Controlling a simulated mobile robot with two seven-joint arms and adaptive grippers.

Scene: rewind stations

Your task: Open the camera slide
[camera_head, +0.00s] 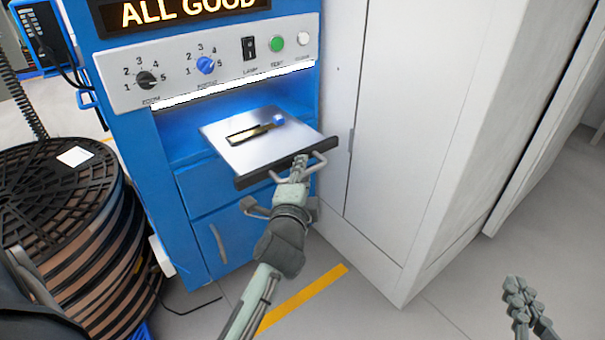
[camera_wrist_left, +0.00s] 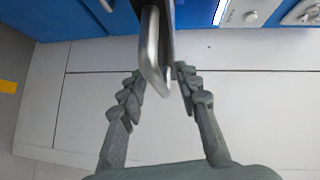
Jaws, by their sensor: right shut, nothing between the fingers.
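The camera slide (camera_head: 228,128) is a silver plate with a black front edge, out of the blue machine's lit bay. A dark strip with a small blue piece lies on it. Its metal handle (camera_head: 316,170) is on the front edge, and the handle also shows in the left wrist view (camera_wrist_left: 150,55). My right gripper (camera_head: 520,300) is shut and empty at the lower right, away from the machine.
The blue machine (camera_head: 140,150) has a knob panel (camera_head: 205,66) and an "ALL GOOD" display (camera_head: 180,12). A white cabinet (camera_head: 420,120) stands close on the right. Stacked reels (camera_head: 60,200) stand at the left. The floor with a yellow stripe (camera_head: 305,298) is clear in front.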

